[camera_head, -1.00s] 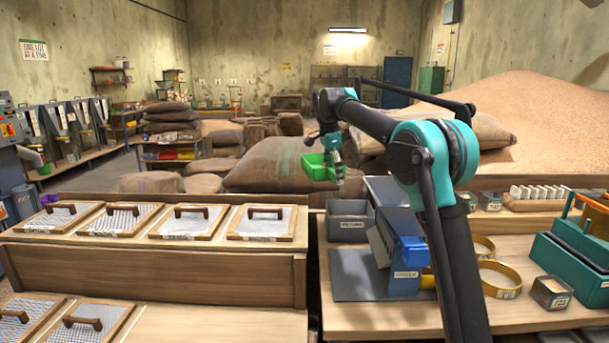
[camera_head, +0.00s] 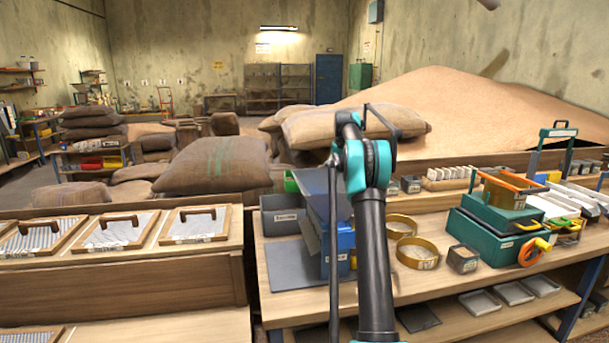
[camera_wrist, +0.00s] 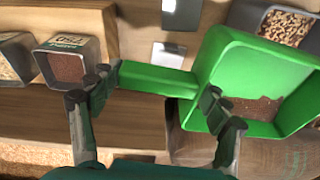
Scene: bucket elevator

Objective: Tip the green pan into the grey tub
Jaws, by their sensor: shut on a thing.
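The green pan (camera_wrist: 225,60) fills the right of the wrist view, with a thin layer of brown grain in it. My gripper (camera_wrist: 158,100) is shut on the pan's handle (camera_wrist: 165,80), its fingers at either side. In the head view only a small green piece of the pan (camera_head: 290,182) shows, left of my arm; the rest of it and my gripper are hidden behind the arm. A grey tub (camera_head: 281,224) with a white label stands on the bench just in front of that green piece. Its inside is mostly out of sight.
A blue device (camera_head: 338,250) stands right of the tub on a grey mat (camera_head: 290,265). Brass rings (camera_head: 417,252), a small tin (camera_head: 463,258) and teal boxes (camera_head: 495,237) lie further right. Framed screens (camera_head: 198,224) are at left. Small grey tins (camera_wrist: 68,62) show in the wrist view.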

